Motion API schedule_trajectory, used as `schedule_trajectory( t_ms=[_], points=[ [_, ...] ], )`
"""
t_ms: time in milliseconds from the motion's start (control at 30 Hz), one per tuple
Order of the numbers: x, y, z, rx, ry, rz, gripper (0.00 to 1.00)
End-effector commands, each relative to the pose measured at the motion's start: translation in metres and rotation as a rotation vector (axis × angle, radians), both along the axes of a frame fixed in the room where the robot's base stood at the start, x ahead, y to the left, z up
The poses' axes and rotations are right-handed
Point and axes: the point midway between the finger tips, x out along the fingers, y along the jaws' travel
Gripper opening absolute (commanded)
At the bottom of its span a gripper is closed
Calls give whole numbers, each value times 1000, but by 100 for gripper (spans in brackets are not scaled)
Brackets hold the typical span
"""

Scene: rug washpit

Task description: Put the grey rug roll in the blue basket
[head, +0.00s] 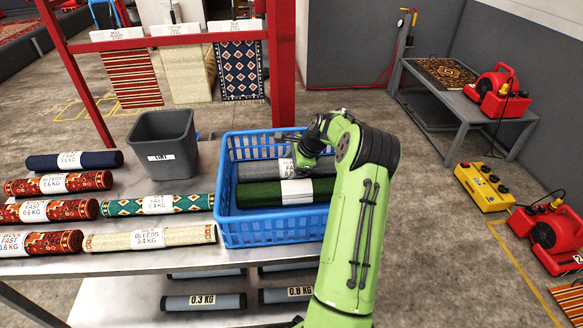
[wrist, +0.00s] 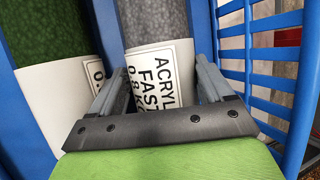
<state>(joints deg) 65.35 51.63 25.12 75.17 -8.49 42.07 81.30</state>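The grey rug roll (head: 256,172) is inside the blue basket (head: 268,232), along its back side, behind the green rug roll (head: 258,194). My gripper (head: 303,168) is down in the basket over the grey roll's middle, hiding part of its label. In the wrist view my gripper (wrist: 162,85) has one finger on each side of the grey roll (wrist: 155,25), close against its white label, which reads acrylic, fast. The green roll (wrist: 50,30) lies to the left there. The fingertips' undersides are hidden.
Red patterned rolls (head: 60,183), a navy roll (head: 75,160), a teal roll (head: 158,204) and a cream roll (head: 150,237) lie left of the basket. A grey bin (head: 165,143) stands behind them. A red rack (head: 283,60) rises behind the basket.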

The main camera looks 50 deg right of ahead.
Motion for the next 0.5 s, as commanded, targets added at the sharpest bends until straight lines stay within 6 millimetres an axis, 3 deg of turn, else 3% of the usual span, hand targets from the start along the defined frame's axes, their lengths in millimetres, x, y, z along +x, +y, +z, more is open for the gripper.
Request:
schedule_trajectory(
  t_ms=[267,500],
  points=[
    [-2,-1,7,-2,-1,-1,80],
    [-29,-7,60,-4,-1,-3,80]
  ],
)
